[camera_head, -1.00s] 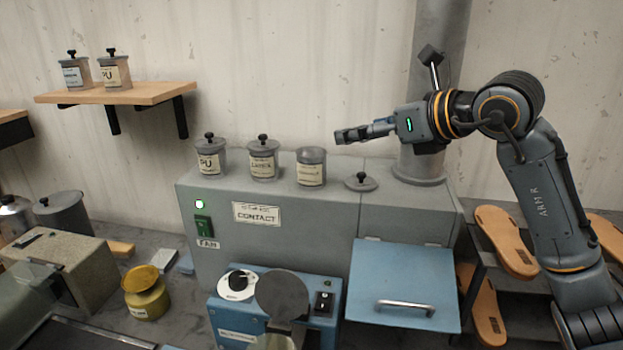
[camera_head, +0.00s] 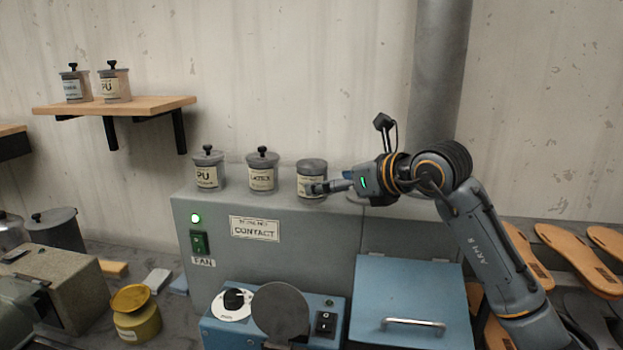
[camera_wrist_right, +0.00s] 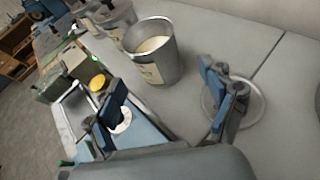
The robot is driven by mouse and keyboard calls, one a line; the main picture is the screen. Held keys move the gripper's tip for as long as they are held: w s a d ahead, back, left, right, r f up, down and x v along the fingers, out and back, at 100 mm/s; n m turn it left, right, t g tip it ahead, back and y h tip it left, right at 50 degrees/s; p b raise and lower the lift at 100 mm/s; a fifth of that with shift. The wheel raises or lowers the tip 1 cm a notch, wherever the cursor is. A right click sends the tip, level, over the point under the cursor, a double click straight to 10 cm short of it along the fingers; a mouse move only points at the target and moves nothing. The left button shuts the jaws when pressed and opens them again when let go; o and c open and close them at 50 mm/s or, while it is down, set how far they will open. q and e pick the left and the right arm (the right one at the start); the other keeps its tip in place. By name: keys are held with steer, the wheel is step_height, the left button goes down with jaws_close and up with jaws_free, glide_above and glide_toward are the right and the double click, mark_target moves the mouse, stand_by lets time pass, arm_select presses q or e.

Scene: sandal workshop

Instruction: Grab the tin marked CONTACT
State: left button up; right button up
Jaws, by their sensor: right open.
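An open grey tin without a lid (camera_head: 312,166) stands upright on the grey cabinet, rightmost of three in the head view; its label is partly covered by my gripper and I cannot read it. In the right wrist view the tin (camera_wrist_right: 151,50) shows pale contents and stands ahead, between the lines of my fingers. My right gripper (camera_head: 322,188) is open, with its fingertips close to the tin; I cannot tell whether they touch it. A plate on the cabinet front (camera_head: 254,229) reads CONTACT. My left gripper is not in view.
Lidded tins marked PU (camera_head: 208,178) and LATEX (camera_head: 262,179) stand left of the open tin. A loose lid (camera_wrist_right: 258,103) lies on the cabinet top by my right finger. A wooden shelf (camera_head: 150,104) holds two more tins. A blue machine (camera_head: 225,335) stands in front.

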mark_target(312, 181)
steer(key=shift+w+a+f, duration=0.15)
steer(key=shift+w+a, duration=0.1)
steer(key=p+x, duration=0.3)
steer(key=x, duration=0.1)
steer(key=shift+w+a, duration=0.2)
steer(key=shift+a, duration=0.25)
steer(key=shift+w+a+f, duration=0.15)
steer(key=shift+w+f, duration=0.05)
steer(key=shift+c, duration=0.6)
steer(key=c, duration=1.4)
steer(key=shift+r, duration=0.1)
steer(key=shift+c, duration=0.6)
steer(key=shift+r, duration=0.2)
